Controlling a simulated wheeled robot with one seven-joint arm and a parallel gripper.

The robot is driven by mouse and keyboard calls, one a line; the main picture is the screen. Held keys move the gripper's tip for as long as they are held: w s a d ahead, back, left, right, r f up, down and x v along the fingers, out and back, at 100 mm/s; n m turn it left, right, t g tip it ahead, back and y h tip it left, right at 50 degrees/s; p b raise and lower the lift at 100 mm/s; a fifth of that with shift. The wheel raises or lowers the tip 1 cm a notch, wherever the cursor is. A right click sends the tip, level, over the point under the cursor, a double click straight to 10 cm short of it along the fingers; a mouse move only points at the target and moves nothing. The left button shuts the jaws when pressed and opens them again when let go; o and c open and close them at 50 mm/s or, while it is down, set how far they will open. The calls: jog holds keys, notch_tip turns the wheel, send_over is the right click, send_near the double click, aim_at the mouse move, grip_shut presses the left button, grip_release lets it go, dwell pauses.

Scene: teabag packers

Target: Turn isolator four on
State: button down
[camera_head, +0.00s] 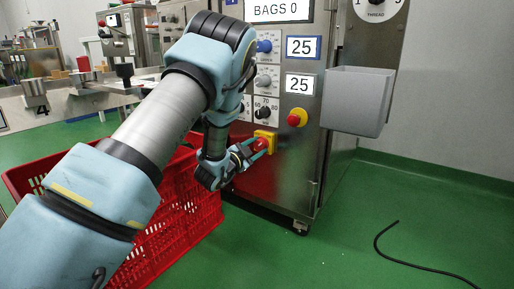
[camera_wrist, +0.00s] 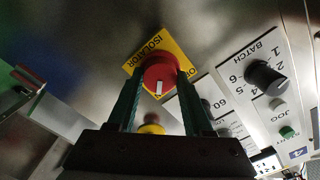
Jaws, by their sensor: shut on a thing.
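The isolator is a red rotary knob on a yellow plate (camera_wrist: 138,63), low on the steel machine front. In the wrist view the red knob (camera_wrist: 160,72) sits between my two fingers, with a white mark on its near side. The word ISOLATOR shows on the plate; the other lettering is partly hidden. My gripper (camera_wrist: 160,84) is shut on the knob. In the head view my gripper (camera_head: 255,146) reaches the isolator (camera_head: 271,140) from the left, covering part of it.
A red emergency button (camera_head: 297,117) is above right of the isolator. Dials, including a BATCH dial (camera_wrist: 266,76), are nearby. A red crate (camera_head: 180,215) stands below my arm. A grey bin (camera_head: 357,101) sticks out at right. A black cable (camera_head: 420,266) lies on open green floor.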

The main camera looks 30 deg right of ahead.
jog(key=shift+c, duration=1.5)
grip_release()
jog(key=p+v, duration=0.3)
jog(key=v, duration=0.8)
